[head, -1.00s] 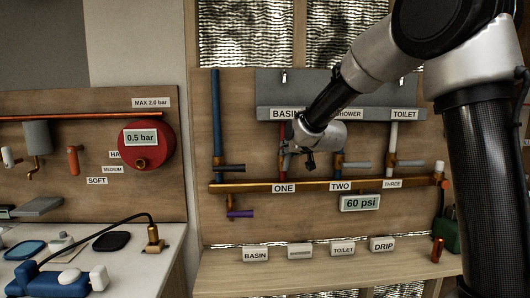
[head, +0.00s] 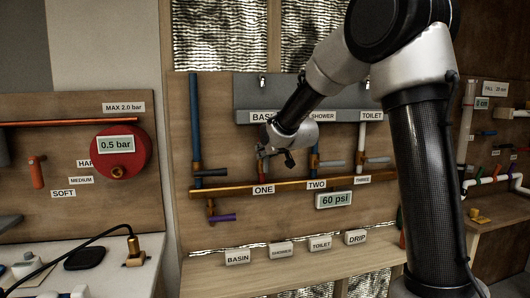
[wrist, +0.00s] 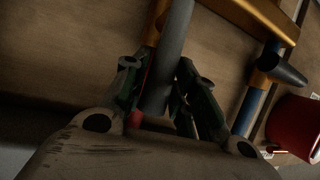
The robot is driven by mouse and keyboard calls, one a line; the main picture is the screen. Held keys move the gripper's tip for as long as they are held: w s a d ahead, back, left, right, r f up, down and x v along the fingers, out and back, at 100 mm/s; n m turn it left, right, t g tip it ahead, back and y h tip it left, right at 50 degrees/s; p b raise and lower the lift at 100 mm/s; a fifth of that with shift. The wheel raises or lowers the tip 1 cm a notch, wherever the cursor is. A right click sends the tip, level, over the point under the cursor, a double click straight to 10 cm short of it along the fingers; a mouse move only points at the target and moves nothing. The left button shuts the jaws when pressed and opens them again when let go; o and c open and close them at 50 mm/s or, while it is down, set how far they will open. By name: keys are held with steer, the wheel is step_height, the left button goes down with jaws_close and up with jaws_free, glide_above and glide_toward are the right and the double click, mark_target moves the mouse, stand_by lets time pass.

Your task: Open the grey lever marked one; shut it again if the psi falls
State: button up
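My gripper (head: 275,160) is at the red pipe (head: 264,169) above the label ONE (head: 263,189). In the head view it hides the lever there. The wrist view shows the grey lever (wrist: 171,45) running between the two dark green fingers (wrist: 157,72). A narrow gap shows on the left finger's side; whether the right finger touches is unclear. The fingers look apart, not clamped. The gauge (head: 334,200) below the brass manifold (head: 225,192) reads 60 psi.
Lever two (head: 331,163) and lever three (head: 378,160) stick out to the right of my gripper. A dark lever (head: 211,172) on the left blue pipe (head: 195,120) is close on the left. A purple lever (head: 222,218) sits below. Label blocks (head: 280,250) stand on the shelf.

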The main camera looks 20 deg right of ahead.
steer(key=o, duration=0.3)
steer(key=v, duration=1.2)
